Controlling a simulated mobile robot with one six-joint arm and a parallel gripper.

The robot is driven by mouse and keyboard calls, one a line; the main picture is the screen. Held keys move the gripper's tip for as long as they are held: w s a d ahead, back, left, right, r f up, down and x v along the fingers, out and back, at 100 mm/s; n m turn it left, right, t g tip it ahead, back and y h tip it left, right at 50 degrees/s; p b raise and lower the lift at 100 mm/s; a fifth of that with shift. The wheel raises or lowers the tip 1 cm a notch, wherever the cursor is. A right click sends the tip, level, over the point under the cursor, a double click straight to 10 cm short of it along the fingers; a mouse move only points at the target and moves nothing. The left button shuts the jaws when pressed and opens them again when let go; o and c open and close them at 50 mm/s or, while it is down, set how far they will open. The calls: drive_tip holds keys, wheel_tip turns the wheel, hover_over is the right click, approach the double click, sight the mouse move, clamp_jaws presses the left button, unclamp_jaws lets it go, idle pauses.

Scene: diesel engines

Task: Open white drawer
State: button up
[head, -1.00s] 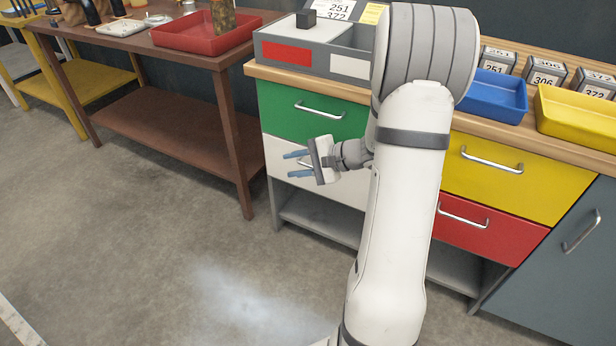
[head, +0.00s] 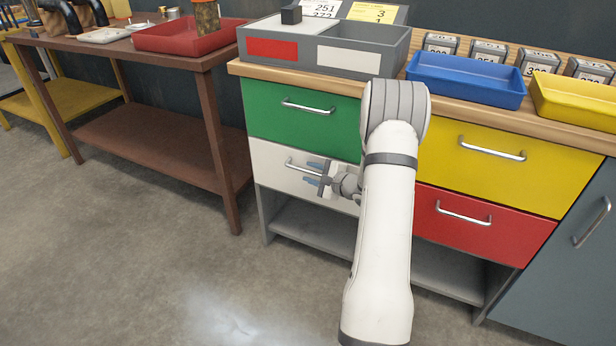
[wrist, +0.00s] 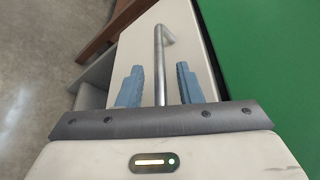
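The white drawer (head: 270,164) is below the green drawer (head: 290,120) on the left of the workbench, and looks closed. Its metal bar handle (head: 299,166) runs across its front. My gripper (head: 317,173) is at the right part of this handle. In the wrist view my gripper (wrist: 160,85) is open, with blue fingers on either side of the handle (wrist: 160,60) and a gap visible on both sides. The far end of the handle bends toward the drawer front. My arm hides the right end of the white drawer in the head view.
A yellow drawer (head: 500,165) and a red drawer (head: 480,222) are to the right of my arm. A grey divided box (head: 360,42) and a blue tray (head: 465,80) stand on the bench top. A brown table (head: 160,140) is at the left. The floor in front is clear.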

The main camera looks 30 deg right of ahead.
drive_tip(key=shift+w+a, duration=0.1)
drive_tip(key=shift+w, duration=0.15)
clamp_jaws()
idle(0.4)
